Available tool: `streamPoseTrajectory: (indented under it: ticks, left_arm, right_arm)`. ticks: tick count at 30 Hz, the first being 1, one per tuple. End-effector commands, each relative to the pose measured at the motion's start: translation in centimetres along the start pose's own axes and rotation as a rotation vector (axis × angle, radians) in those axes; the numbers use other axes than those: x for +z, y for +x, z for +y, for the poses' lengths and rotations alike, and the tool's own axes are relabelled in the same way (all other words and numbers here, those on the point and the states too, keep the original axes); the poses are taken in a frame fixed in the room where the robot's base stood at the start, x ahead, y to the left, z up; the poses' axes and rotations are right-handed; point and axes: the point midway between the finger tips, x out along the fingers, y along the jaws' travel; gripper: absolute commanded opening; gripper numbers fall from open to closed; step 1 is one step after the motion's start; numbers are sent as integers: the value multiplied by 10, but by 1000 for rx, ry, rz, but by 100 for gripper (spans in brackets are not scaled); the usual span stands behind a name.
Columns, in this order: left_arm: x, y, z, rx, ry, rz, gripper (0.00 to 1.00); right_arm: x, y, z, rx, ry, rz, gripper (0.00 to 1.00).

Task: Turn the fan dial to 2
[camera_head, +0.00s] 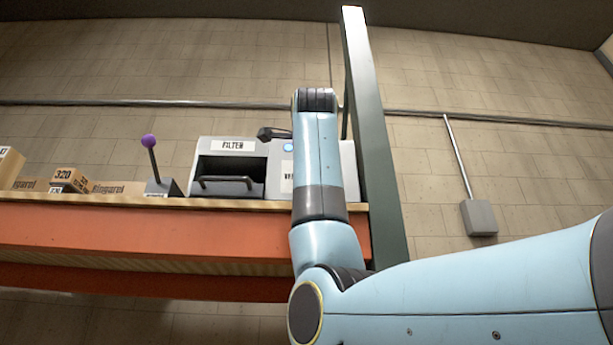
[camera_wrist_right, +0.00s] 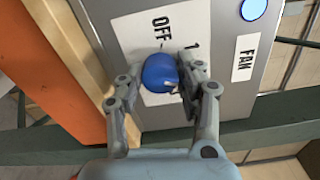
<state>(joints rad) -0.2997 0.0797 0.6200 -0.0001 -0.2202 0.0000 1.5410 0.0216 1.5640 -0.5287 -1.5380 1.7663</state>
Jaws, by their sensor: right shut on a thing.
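The fan dial (camera_wrist_right: 158,70) is a round blue knob on a grey panel in the right wrist view. A white label (camera_wrist_right: 160,22) beside it reads "OFF" and "1"; the rest of its scale is hidden by the dial and fingers. A small pale mark shows on the dial's lower right. A "FAN" label (camera_wrist_right: 243,58) sits to the right. My right gripper (camera_wrist_right: 163,78) is shut on the dial, one finger on each side. In the head view my right arm covers the dial and the gripper. My left gripper is not in view.
A blue round button (camera_wrist_right: 253,9) is above the FAN label. In the head view, a "FILTER" unit (camera_head: 228,147) with a handle, a purple-knobbed lever (camera_head: 149,141) and boxes (camera_head: 70,178) stand left on the orange-edged shelf (camera_head: 150,240). A dark green post (camera_head: 372,130) rises close right of my arm.

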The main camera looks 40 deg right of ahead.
Motion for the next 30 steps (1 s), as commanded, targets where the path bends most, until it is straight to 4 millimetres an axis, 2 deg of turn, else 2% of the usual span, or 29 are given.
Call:
streamPoseTrajectory:
  ticks: [8,9,14,23,26,30]
  left_arm:
    - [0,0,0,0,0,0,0]
    - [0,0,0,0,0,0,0]
    - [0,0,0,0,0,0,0]
    - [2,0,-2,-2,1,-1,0]
    - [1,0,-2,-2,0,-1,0]
    - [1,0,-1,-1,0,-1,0]
  right_arm:
    - [0,0,0,1,-1,1,4]
    - [0,0,0,1,-1,1,38]
    - [0,0,0,1,-1,0,59]
    - [0,-2,0,1,-1,0,59]
    - [1,-12,0,-2,-1,-2,59]
    - [2,-39,0,-2,0,-4,59]
